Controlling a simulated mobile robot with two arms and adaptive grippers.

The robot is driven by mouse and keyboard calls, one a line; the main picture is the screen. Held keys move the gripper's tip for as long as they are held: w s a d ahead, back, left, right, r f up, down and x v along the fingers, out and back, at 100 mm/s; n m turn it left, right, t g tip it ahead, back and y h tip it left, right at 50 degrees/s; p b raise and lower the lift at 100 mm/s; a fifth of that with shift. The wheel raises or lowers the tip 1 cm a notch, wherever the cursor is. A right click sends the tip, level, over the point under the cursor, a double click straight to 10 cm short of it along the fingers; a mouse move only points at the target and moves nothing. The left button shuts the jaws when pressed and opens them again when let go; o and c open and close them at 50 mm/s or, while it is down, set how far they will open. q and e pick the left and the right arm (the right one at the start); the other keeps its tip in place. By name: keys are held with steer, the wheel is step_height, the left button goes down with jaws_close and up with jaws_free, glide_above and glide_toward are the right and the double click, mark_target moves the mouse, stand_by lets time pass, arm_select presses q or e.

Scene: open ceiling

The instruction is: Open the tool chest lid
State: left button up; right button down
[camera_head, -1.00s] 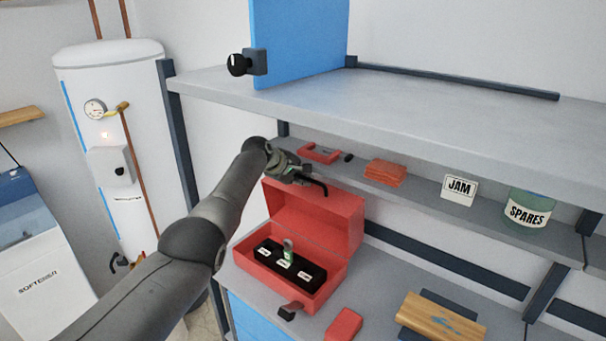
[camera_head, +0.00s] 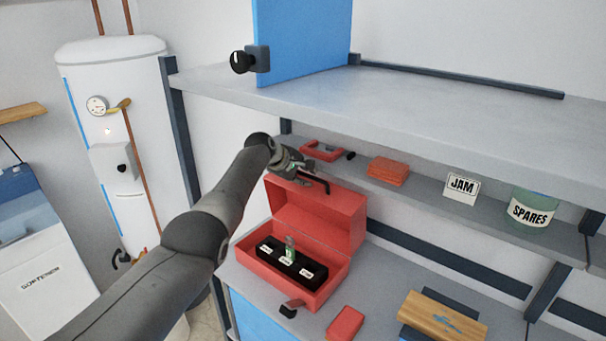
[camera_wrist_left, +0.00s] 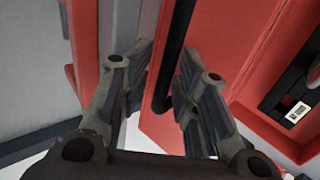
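The red tool chest (camera_head: 252,274) stands on the workbench with its lid (camera_head: 325,212) raised and leaning back. Its black tray (camera_head: 306,270) with white labels and a small greenish item is exposed. The lid's black bar handle (camera_head: 318,181) is at the raised edge. My left gripper (camera_head: 303,172) is at that edge beside the handle. In the left wrist view, the fingers (camera_wrist_left: 160,85) are apart, with the black handle (camera_wrist_left: 174,60) in the gap between them and red lid behind. I cannot tell whether a finger touches the handle. My right gripper is out of view.
A grey upper shelf (camera_head: 420,100) overhangs the back of the bench. The lower shelf holds red blocks (camera_head: 388,170), a JAM sign (camera_head: 461,188) and a SPARES jar (camera_head: 532,209). A red block (camera_head: 345,323) and wooden board (camera_head: 440,318) lie right of the chest.

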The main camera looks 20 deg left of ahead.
arm_select(q)
steer(key=shift+r, duration=0.1)
steer(key=shift+s+a+r, duration=0.1)
steer(key=shift+s+r, duration=0.15)
steer(key=shift+v, duration=3.55)
steer(key=shift+s+f, duration=0.1)
